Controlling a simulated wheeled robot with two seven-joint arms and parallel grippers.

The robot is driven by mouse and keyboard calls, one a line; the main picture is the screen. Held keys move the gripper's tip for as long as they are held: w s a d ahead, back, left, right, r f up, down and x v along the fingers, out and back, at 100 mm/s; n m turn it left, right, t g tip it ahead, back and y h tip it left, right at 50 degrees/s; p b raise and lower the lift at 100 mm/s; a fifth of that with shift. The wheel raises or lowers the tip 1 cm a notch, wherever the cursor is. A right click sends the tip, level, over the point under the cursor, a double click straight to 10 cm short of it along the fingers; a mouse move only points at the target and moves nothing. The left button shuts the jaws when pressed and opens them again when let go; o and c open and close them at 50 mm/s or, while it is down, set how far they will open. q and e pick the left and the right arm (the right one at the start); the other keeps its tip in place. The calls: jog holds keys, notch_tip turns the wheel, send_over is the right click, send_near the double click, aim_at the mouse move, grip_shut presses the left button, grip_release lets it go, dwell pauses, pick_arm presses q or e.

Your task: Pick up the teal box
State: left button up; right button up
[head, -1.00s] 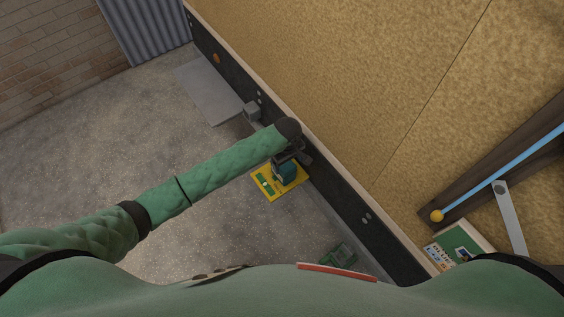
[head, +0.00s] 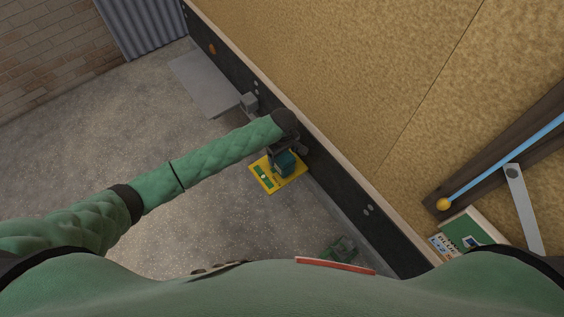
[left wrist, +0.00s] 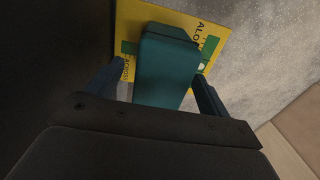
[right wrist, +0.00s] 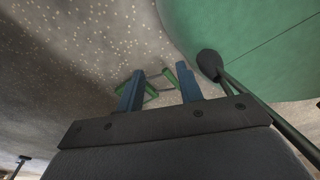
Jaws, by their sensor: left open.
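The teal box (head: 285,164) stands on a yellow printed board (head: 265,181) on the grey floor, beside the dark wall base. My left gripper (left wrist: 160,70) is open, with one finger on each side of the teal box (left wrist: 165,65) in the left wrist view. I cannot tell whether the fingers touch it. In the head view, my left forearm and wrist hide part of the box. My right gripper (right wrist: 160,70) is open, with nothing between its fingers.
A green frame-like object (right wrist: 150,88) lies beyond my right fingers; a green object (head: 341,249) sits on the floor near my body. The dark wall base (head: 340,190) runs close beside the box. A grey plate (head: 208,82) lies farther off. The floor at left is clear.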

pick_arm(q)
notch_tip(320, 180, down, 4)
jog(key=b, duration=0.4)
jog(key=shift+a+b, duration=0.15)
jog(key=shift+b, duration=0.15)
jog(key=shift+f, duration=0.1)
jog(key=c, duration=1.1)
pick_arm(e)
jog(key=w+a+r, duration=0.2)
jog(key=w, duration=0.9)
jog(key=shift+w+a+r+t, duration=0.2)
jog(key=shift+r+t, duration=0.1)
jog(key=shift+t, duration=0.1)
